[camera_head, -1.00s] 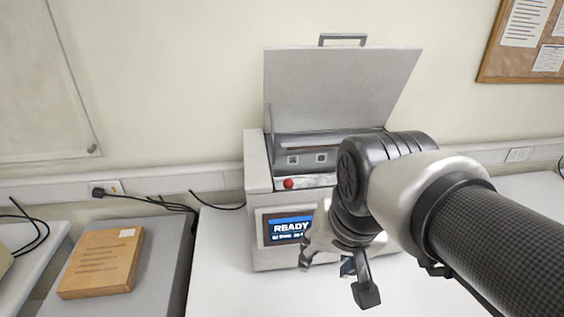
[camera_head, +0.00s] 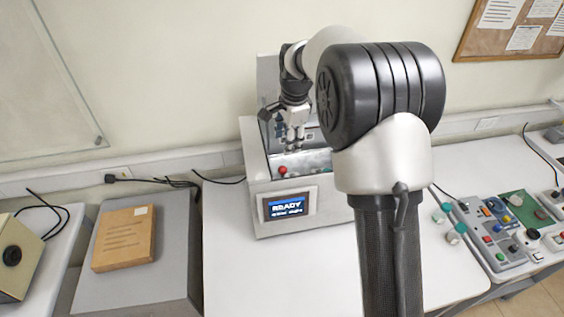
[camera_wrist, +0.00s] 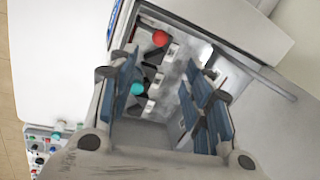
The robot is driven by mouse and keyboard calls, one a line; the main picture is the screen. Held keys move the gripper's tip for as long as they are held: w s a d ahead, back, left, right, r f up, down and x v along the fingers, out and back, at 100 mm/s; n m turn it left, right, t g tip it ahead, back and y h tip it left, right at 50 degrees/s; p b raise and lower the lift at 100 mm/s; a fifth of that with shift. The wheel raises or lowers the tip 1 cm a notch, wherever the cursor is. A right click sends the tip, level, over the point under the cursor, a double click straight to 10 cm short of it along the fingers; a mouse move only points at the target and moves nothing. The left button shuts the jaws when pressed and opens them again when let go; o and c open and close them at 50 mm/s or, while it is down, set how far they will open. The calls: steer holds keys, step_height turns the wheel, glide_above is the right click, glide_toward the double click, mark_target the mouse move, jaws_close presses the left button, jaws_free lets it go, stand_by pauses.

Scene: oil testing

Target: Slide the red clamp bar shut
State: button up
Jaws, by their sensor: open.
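The tester (camera_head: 250,150) stands on the white bench with its lid (camera_head: 267,75) raised. A round red knob (camera_head: 283,170) sits at the front left of its open bay. It appears to belong to the red clamp bar, whose bar I cannot make out clearly. The red knob also shows in the wrist view (camera_wrist: 161,38), near a teal knob (camera_wrist: 138,88). My gripper (camera_head: 293,146) points down over the open bay, behind the red knob. The red knob is clear of the fingers.
The screen (camera_head: 287,206) on the tester's front reads READY. A control panel (camera_head: 490,235) and loose teal-topped items (camera_head: 452,235) lie to the right. A brown box (camera_head: 124,240) sits on a grey surface at left. The white bench in front is clear.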

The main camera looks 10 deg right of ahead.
mark_target(284, 167)
steer(key=w+f, duration=0.1)
steer(key=f, duration=0.4)
steer(key=w+f+p, duration=0.1)
steer(key=f, duration=0.5)
steer(key=w+f, duration=0.1)
steer(key=f, duration=0.4)
steer(key=shift+a+f+p, duration=0.25)
steer(key=shift+a+p, duration=0.05)
steer(key=shift+p, duration=0.05)
jaws_close()
